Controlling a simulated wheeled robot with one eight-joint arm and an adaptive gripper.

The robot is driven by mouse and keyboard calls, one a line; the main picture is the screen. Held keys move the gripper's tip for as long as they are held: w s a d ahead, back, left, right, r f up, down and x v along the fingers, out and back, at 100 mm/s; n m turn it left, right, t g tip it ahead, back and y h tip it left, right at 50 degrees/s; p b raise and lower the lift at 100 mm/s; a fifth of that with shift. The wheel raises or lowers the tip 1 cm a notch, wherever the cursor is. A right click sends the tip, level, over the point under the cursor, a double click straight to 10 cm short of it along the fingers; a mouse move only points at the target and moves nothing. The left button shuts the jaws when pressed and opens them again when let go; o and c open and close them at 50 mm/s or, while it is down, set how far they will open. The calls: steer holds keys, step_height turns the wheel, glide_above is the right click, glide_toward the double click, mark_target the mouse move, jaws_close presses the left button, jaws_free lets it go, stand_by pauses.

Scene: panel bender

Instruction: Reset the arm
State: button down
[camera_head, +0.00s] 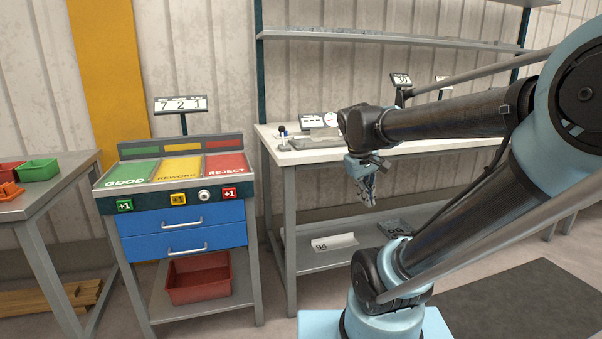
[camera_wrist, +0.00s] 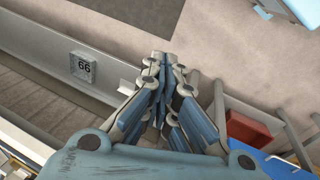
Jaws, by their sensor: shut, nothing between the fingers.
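My gripper (camera_head: 368,200) hangs from the end of my arm in the head view, pointing down in front of the long workbench (camera_head: 277,155). In the wrist view my gripper (camera_wrist: 163,62) fills the middle, its fingers closed together with nothing held. The arm reaches from the right side of the head view, bent at the elbow, with its wrist near the bench's front edge. The gripper touches nothing that I can see.
A sorting cart (camera_head: 180,203) with green, yellow and red panels and blue drawers stands left of the bench. A red bin (camera_head: 198,283) is on its lower shelf. A side table (camera_head: 50,190) with small trays is at far left. A dark mat (camera_head: 530,300) lies on the floor at right.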

steer(key=s+f+m+y, duration=0.2)
steer(key=s+f+m, duration=0.2)
steer(key=s+f, duration=0.6)
steer(key=shift+a+f+y, duration=0.2)
steer(key=shift+f+y, duration=0.2)
steer(key=shift+f, duration=0.1)
steer(key=shift+w+f, duration=0.2)
steer(key=shift+w, duration=0.2)
